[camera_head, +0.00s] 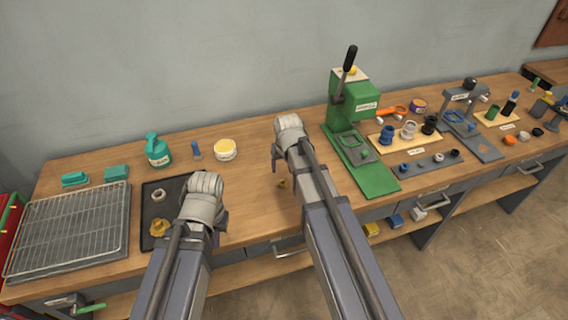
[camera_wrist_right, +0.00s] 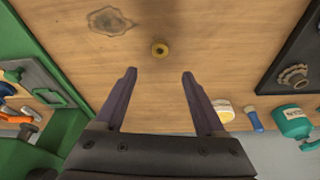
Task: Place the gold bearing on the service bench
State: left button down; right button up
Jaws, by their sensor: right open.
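My right gripper (camera_wrist_right: 159,72) is open and empty.
The dark tray (camera_head: 148,203) holds a pale ring (camera_head: 159,196) and a gold lobed part (camera_head: 158,227). A green press (camera_head: 365,173) stands right of my right arm. A teal bottle (camera_head: 157,150) and white tub (camera_head: 225,150) stand behind. A wire rack (camera_head: 70,232) lies left.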

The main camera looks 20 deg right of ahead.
jog(key=s+a+n+g, duration=0.1)
jog(key=s+a+n, duration=0.1)
jog(key=s+a, duration=0.4)
jog(key=s+a+n+g+h, duration=0.1)
jog(key=s+a, duration=0.6)
jog(key=s, duration=0.7)
jog(key=shift+s+a+n+g, duration=0.2)
jog(key=shift+s+n+g, duration=0.2)
jog(key=shift+n+g, duration=0.55)
jog(key=shift+n+t, duration=0.25)
